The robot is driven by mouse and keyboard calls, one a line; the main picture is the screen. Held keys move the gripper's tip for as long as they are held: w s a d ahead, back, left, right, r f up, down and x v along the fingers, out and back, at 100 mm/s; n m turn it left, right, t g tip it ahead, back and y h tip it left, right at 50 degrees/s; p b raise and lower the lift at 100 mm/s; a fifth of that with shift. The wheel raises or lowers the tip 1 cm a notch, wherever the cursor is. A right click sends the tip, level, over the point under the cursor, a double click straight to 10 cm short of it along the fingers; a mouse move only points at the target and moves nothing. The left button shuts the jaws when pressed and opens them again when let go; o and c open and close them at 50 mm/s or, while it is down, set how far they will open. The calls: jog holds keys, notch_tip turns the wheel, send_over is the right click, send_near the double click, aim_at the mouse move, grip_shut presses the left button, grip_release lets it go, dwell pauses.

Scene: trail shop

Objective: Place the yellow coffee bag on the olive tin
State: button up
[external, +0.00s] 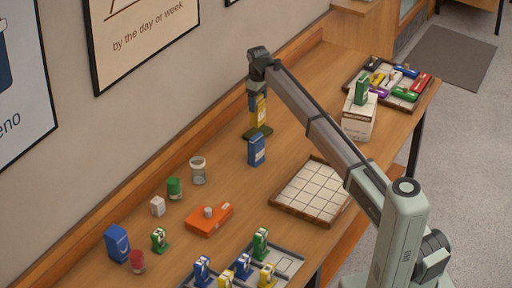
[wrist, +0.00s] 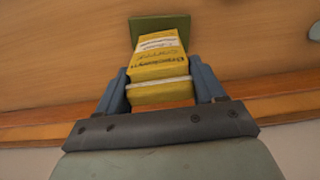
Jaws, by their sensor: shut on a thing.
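My gripper (external: 258,96) is shut on the yellow coffee bag (external: 259,112), near the wall side of the table. In the wrist view the bag (wrist: 160,62) sits between the two blue-grey fingers, with printed text on its face. The olive tin (external: 258,133) is low and flat and lies directly below the bag in the external view. It also shows in the wrist view (wrist: 160,28) beyond the bag's far end, partly hidden by it. I cannot tell whether the bag's lower end touches the tin.
A blue box (external: 256,149) stands close in front of the olive tin. A white tiled tray (external: 312,190) lies to the right. A clear glass (external: 198,170), a green tin (external: 174,188) and an orange box (external: 209,219) stand to the left. The wooden table (external: 305,95) is clear beyond the tin.

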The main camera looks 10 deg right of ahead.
jog(key=shift+f, duration=1.95)
jog(key=shift+f, duration=0.1)
jog(key=o, duration=1.2)
notch_tip(320, 180, up, 12)
jog(key=shift+r, duration=0.1)
